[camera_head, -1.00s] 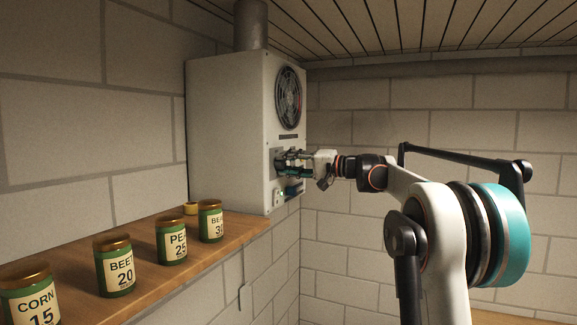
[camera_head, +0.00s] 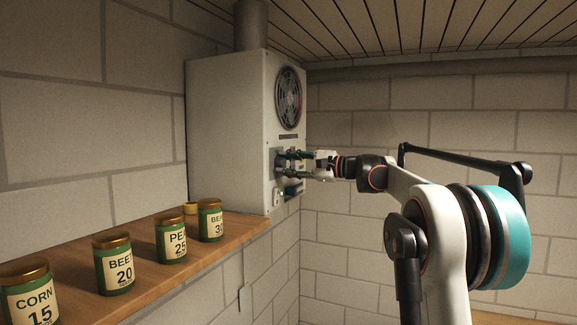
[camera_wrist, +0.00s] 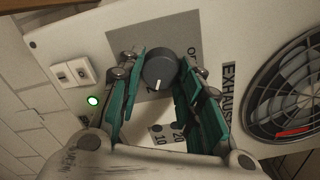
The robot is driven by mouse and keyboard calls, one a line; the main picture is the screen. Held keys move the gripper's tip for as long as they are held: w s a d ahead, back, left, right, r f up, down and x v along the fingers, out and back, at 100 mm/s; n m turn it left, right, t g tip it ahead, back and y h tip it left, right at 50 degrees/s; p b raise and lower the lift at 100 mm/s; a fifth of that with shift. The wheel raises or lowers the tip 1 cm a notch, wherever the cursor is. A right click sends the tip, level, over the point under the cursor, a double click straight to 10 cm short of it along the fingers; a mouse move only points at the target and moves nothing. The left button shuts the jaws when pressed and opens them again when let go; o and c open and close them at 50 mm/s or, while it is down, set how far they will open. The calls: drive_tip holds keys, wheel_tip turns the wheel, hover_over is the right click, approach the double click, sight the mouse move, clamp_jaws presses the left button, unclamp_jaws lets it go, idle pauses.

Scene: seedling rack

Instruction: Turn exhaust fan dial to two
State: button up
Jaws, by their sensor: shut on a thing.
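The exhaust fan dial (camera_wrist: 159,66) is a dark grey round knob with a white pointer mark, on a grey plate (camera_wrist: 122,45) on the white fan box (camera_head: 228,130). In the wrist view the pointer mark lies on the dial's lower side, toward my wrist. My gripper (camera_head: 283,165) is shut on the dial, with one teal finger on each side of it. In the head view the fingers and wrist hide the dial. Part of the plate's lettering shows right of the dial; its other marks are largely hidden by the fingers.
A round fan grille (camera_head: 288,97) sits above the dial. Labelled jars, such as the corn jar (camera_head: 30,297), stand on a wooden shelf (camera_head: 190,265) at left. The right wall is clear.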

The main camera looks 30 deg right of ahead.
drive_tip(key=shift+m, duration=0.4)
drive_tip(key=o, duration=1.1)
drive_tip(key=shift+d, duration=0.1)
drive_tip(key=shift+c, duration=0.2)
drive_tip(key=shift+s, duration=0.1)
drive_tip(key=v, duration=1.1)
drive_tip(key=shift+s+d, duration=0.25)
drive_tip(key=shift+d, duration=0.05)
